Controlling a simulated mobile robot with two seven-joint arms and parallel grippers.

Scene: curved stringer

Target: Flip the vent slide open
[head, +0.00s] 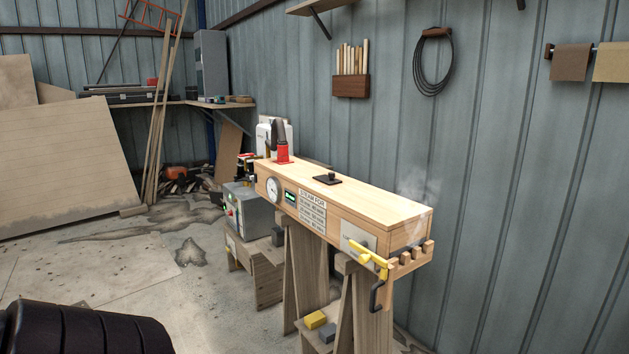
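A long wooden steam box (375,203) rests on wooden trestles by the wall. A small dark plate with a raised knob, which looks like the vent slide (327,179), lies on its top face near the middle. The plate looks flat on the wood; I cannot tell whether an opening under it is covered. Neither of my grippers is in view.
A yellow lever (368,254) and a dark handle (377,296) are at the box's right end, where faint steam rises. A round gauge (273,190) is on its front. A red fitting with a dark hose (281,153) stands on its left end.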

